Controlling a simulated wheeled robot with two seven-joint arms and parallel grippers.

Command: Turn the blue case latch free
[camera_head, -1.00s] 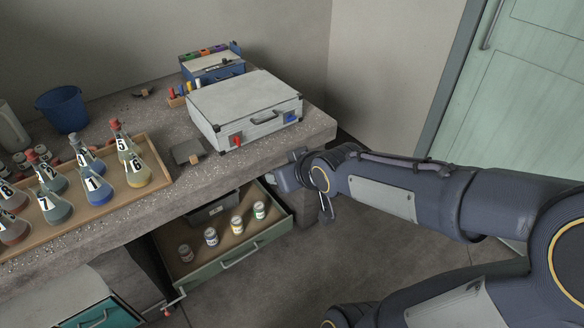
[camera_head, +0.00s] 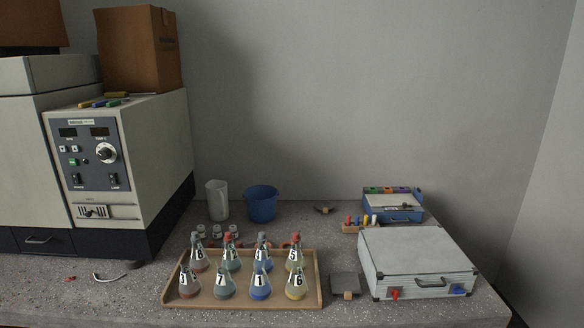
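A closed pale grey case (camera_head: 415,258) lies on the right part of the bench, with a dark handle (camera_head: 430,283) on its front face. A blue latch (camera_head: 457,290) sits on the case front at the right. A red latch (camera_head: 394,294) sits on the front at the left. The latches are too small to tell exactly how they are turned. Neither of my grippers shows in the current view.
A wooden tray (camera_head: 168,300) of numbered flasks stands left of the case. A small dark plate (camera_head: 345,284) lies between them. A blue toolbox (camera_head: 393,207) and a blue bucket (camera_head: 261,204) stand behind. A large instrument (camera_head: 100,150) fills the left.

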